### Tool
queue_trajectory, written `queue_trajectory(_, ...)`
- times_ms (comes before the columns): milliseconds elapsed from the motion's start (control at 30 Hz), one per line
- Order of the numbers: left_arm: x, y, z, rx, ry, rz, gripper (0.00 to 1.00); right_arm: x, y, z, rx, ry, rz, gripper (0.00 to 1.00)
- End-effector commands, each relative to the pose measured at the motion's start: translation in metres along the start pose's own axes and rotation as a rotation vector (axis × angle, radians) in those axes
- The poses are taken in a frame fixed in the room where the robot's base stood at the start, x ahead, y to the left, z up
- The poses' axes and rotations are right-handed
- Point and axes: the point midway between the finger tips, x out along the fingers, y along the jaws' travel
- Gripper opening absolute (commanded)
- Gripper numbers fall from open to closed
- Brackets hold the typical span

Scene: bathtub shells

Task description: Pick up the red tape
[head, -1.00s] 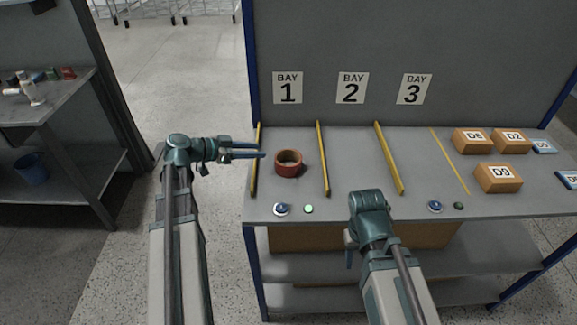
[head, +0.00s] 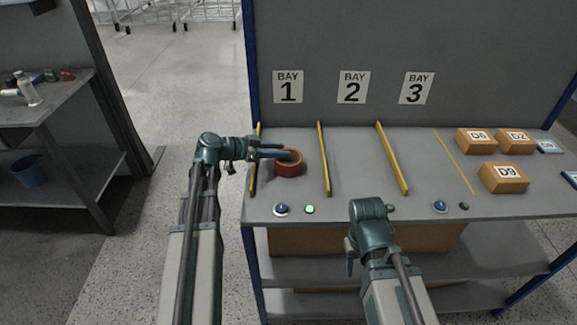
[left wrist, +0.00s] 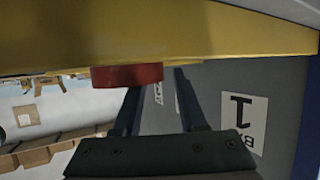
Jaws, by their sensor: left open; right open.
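The red tape (head: 288,169) is a roll lying flat in bay 1 on the grey workbench. My left gripper (head: 282,153) is open, and its fingers reach in from the left to the tape's upper rim in the head view. In the left wrist view, the tape (left wrist: 127,76) shows at the far end of the open fingers (left wrist: 158,85), overlapping one of them; I cannot tell whether they touch. My right gripper (head: 350,258) hangs at the bench's front edge, away from the tape, its jaws mostly hidden by its wrist.
Yellow dividers (head: 323,160) separate the bays; one stands left of the tape, beneath my left gripper. Buttons (head: 281,209) line the front edge. Orange boxes (head: 502,178) sit at the right. The other bays are clear. Behind them rises a grey panel (head: 350,45).

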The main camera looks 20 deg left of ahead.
Motion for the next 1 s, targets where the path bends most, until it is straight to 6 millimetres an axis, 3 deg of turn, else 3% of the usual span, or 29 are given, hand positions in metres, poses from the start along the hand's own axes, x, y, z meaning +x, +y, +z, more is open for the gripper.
queue_trajectory(167, 0.0001, 0.0, -0.0005, 0.0, 0.0, -0.001, 0.41, -0.0005, 0.0, 0.0, 0.0, 0.0, 0.0, 0.5)
queue_trajectory(400, -0.0002, -0.0001, -0.0003, 0.0, 0.0, -0.001, 0.0, -0.0005, 0.0, 0.0, 0.0, 0.0, 0.0, 0.5)
queue_trajectory(1000, -0.0004, 0.0001, 0.0006, 0.001, -0.003, -0.001, 0.0, -0.0003, 0.0, 0.0, 0.0, 0.0, 0.0, 0.5)
